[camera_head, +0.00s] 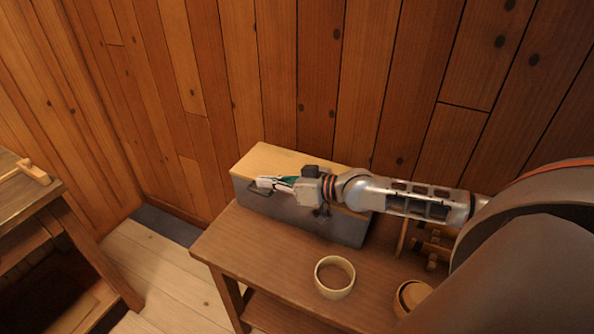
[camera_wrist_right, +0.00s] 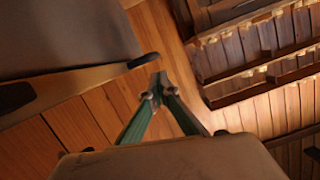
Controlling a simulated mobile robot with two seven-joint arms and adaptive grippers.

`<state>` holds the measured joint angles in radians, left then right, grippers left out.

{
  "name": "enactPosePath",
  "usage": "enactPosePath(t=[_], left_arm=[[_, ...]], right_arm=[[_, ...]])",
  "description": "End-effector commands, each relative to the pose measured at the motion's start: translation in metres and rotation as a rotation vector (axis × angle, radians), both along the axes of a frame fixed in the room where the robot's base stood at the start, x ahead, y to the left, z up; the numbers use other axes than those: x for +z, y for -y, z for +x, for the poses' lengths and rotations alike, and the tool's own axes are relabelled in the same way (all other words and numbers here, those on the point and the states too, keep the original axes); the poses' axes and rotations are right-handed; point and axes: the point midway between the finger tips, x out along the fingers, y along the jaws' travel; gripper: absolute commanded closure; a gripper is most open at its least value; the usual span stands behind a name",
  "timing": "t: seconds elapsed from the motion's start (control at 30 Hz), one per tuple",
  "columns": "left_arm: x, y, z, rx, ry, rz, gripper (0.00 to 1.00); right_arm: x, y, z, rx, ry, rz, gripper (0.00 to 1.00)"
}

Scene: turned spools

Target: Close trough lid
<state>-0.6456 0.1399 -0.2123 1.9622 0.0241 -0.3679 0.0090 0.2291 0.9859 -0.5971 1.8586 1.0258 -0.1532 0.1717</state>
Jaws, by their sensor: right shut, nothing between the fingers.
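The trough (camera_head: 300,226) is a grey box on the brown table against the plank wall. Its pale wooden lid (camera_head: 270,157) lies flat across the top and looks shut, though my right arm hides part of it. A dark handle (camera_head: 251,190) shows at the trough's left front. My right gripper (camera_head: 264,183) is shut and empty, over the front left part of the trough in the head view; I cannot tell whether it touches the lid. In the right wrist view its green-sided fingers (camera_wrist_right: 157,92) meet at the tips. My left gripper is not in view.
A round wooden piece (camera_head: 412,295) and a small wooden rack (camera_head: 432,243) are to the right. Another bench (camera_head: 30,210) stands at the far left, with floor between.

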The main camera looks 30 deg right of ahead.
Motion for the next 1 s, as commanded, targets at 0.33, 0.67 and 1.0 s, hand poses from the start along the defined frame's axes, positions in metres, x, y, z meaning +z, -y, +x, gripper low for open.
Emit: enactPosePath(t=[0.33,0.67,1.0], left_arm=[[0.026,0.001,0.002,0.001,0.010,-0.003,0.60],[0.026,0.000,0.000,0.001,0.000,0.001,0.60],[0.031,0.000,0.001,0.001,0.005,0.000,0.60]], right_arm=[[0.026,0.021,-0.031,-0.003,0.000,-0.003,1.00],[0.038,0.044,-0.066,-0.003,0.002,0.000,1.00],[0.044,0.053,-0.080,-0.003,0.005,0.001,1.00]])
